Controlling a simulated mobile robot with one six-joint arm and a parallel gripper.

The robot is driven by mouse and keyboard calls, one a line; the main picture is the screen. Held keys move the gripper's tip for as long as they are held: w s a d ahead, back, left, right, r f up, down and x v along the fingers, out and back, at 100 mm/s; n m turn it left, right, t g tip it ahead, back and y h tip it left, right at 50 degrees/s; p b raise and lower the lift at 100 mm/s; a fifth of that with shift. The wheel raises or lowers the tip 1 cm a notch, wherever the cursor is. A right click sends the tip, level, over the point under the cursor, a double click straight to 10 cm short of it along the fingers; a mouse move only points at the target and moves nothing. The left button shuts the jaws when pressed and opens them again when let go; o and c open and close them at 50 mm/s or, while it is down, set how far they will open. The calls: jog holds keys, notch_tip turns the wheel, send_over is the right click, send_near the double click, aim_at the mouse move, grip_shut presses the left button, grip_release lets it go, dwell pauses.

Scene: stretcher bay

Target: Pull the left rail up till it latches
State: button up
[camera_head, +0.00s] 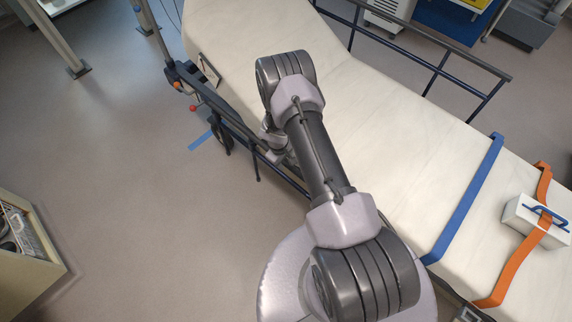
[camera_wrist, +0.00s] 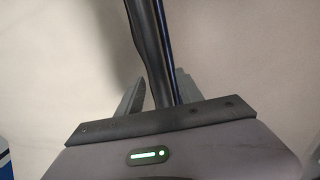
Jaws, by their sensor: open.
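The stretcher (camera_head: 400,135) has a white mattress and runs diagonally across the head view. Its near-side rail (camera_head: 240,128) is dark and sits low along the mattress's left edge, partly hidden by my arm. In the wrist view a dark bar (camera_wrist: 152,45), which looks like this rail, runs down between my two fingers. My gripper (camera_wrist: 157,88) is open, with one finger on each side of the bar. I cannot tell whether either finger touches it. In the head view my gripper is mostly hidden behind my arm.
The far rail (camera_head: 436,71) stands raised. A red knob (camera_head: 193,108) is near the near rail's upper end. A blue strap (camera_head: 468,200), an orange strap (camera_head: 512,270) and a white box (camera_head: 530,225) lie on the mattress. Floor at left is clear beyond a crate (camera_head: 35,275).

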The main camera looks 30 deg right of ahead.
jog(key=shift+w+d+f, duration=0.1)
jog(key=shift+d+f, duration=0.05)
jog(key=shift+f, duration=0.4)
jog(key=shift+w+d+f, duration=0.1)
jog(key=shift+f, duration=0.45)
grip_shut()
dwell(0.6)
